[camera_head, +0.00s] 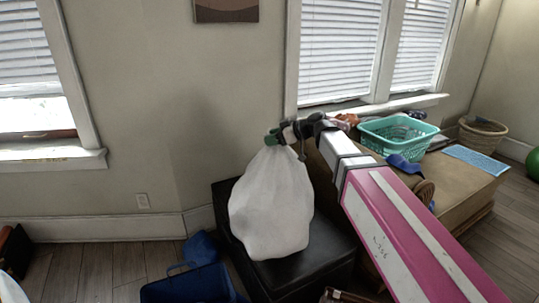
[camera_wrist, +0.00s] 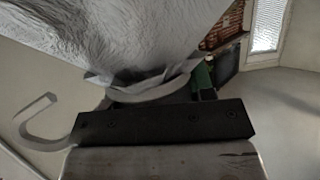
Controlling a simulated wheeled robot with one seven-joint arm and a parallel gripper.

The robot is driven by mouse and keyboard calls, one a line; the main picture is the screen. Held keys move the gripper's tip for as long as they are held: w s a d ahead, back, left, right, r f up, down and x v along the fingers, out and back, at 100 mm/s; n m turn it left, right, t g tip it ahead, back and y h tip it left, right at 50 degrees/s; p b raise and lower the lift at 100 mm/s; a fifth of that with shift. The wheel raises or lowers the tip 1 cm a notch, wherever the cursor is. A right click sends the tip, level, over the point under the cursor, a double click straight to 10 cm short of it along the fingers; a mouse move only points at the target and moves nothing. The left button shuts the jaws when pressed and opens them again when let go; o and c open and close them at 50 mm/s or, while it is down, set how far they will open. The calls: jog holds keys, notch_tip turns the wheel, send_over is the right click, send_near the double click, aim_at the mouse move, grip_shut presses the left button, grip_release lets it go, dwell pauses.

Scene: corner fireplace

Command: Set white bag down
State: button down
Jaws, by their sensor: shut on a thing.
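The white bag (camera_head: 272,205) is full and hangs upright with its gathered neck at the top. It is in front of or over the black box-like seat (camera_head: 325,245); I cannot tell whether its bottom touches the top surface. My gripper (camera_head: 273,138) is shut on the neck of the bag, at the end of my pink and white arm. In the wrist view the white bag (camera_wrist: 120,35) fills the upper left, close to the camera. The fingertips are mostly hidden by the bag and a dark bar.
A blue bin (camera_head: 190,285) stands on the floor left of the black seat. A brown bench (camera_head: 455,180) on the right carries a teal basket (camera_head: 385,142), a wicker basket (camera_head: 483,137) and a blue cloth (camera_head: 476,160). A wall and windows close off the back.

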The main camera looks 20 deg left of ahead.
jog(key=w+d+f, duration=0.1)
jog(key=w, duration=0.1)
jog(key=w+d+f, duration=0.2)
jog(key=w, duration=0.1)
jog(key=w+d+f, duration=0.2)
jog(key=shift+w, duration=0.15)
jog(key=shift+f, duration=2.2)
jog(key=shift+c, duration=2.4)
grip_release()
jog(key=v, duration=1.2)
